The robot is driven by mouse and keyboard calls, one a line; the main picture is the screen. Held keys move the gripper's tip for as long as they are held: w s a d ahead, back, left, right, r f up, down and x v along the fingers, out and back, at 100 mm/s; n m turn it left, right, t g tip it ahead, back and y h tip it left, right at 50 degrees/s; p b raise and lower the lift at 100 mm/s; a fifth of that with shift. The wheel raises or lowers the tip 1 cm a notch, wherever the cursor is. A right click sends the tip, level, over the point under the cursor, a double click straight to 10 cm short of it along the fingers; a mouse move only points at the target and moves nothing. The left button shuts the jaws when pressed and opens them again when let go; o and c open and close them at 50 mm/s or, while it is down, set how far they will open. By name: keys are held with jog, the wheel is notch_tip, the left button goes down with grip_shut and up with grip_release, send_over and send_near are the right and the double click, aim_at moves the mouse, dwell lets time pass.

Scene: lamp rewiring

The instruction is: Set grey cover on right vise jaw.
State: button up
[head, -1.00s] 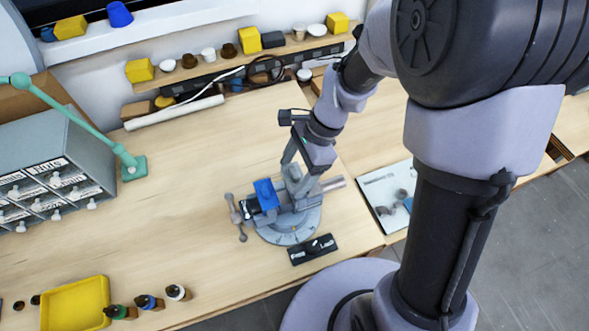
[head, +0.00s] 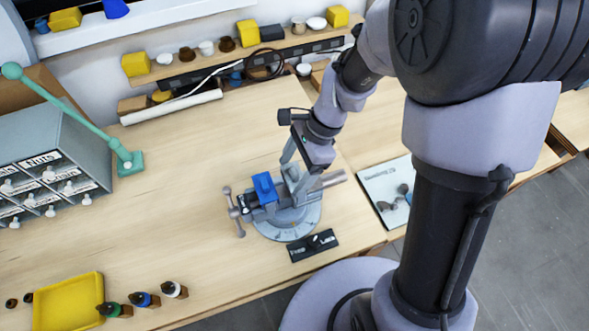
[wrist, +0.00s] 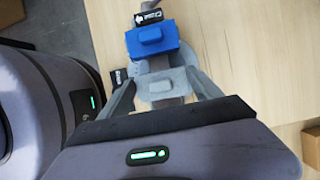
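The vise (head: 288,218) stands on the bench on a round base. A blue cover (head: 265,187) sits on its left jaw; in the wrist view this cover (wrist: 152,40) is at the top. The grey cover (wrist: 160,86), with a small raised block on top, lies between my fingers at the right jaw; in the head view it (head: 292,174) is partly hidden by my gripper (head: 294,165). In the wrist view my gripper (wrist: 162,80) has its fingers spread wide, on either side of the raised block and clear of it. The cover's underside is hidden, so its exact seating cannot be told.
A black labelled block (head: 313,245) lies in front of the vise. A pale tray with small parts (head: 382,185) is to the right. A yellow tray (head: 72,303) and small bottles are front left, a grey drawer cabinet (head: 50,165) left. The bench left of the vise is clear.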

jog(key=shift+o, duration=0.2)
jog(key=shift+s+d+f, duration=0.1)
jog(key=shift+s+f, duration=0.15)
jog(key=shift+f, duration=0.2)
jog(key=p+v, duration=0.4)
jog(key=v, duration=1.4)
jog(key=shift+w+a+r+p, duration=0.2)
jog(key=shift+w+a+p, duration=0.05)
jog(key=shift+p, duration=0.05)
jog(key=s+a+p+v, duration=0.1)
jog(key=p+v, duration=0.7)
jog(key=shift+w+r, duration=0.35)
jog(key=shift+r, duration=0.2)
jog(key=shift+d, duration=0.1)
